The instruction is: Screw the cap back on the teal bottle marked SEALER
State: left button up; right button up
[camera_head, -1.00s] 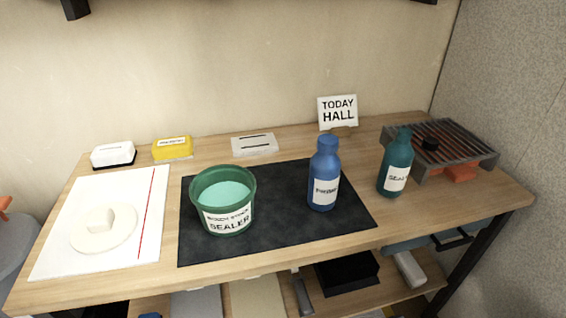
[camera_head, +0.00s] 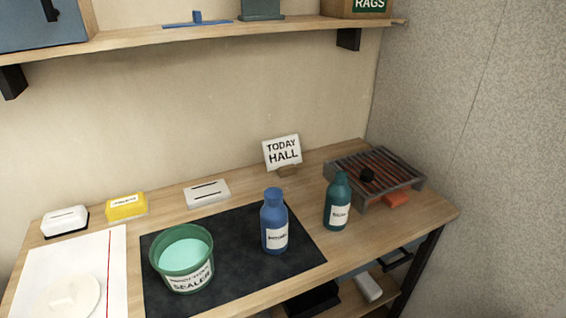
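The teal bottle (camera_head: 338,202) stands upright on the bench to the right of the black mat, with a white label too small to read now. Its top looks narrow, and I cannot tell for sure that it is uncapped. A blue bottle (camera_head: 274,222) stands upright on the mat. A green tub (camera_head: 182,259) marked SEALER holds pale teal liquid. Neither of my grippers shows.
The black mat (camera_head: 236,275) lies mid-bench. A TODAY HALL sign (camera_head: 283,152), a yellow block (camera_head: 126,206) and white blocks stand along the back. A wall shelf (camera_head: 215,34) hangs above. Bare wood lies right of the teal bottle.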

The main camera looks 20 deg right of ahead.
aim_at(338, 193)
jog(key=k+j+z, duration=0.15)
jog(key=z, duration=1.1)
jog(key=i, duration=0.2)
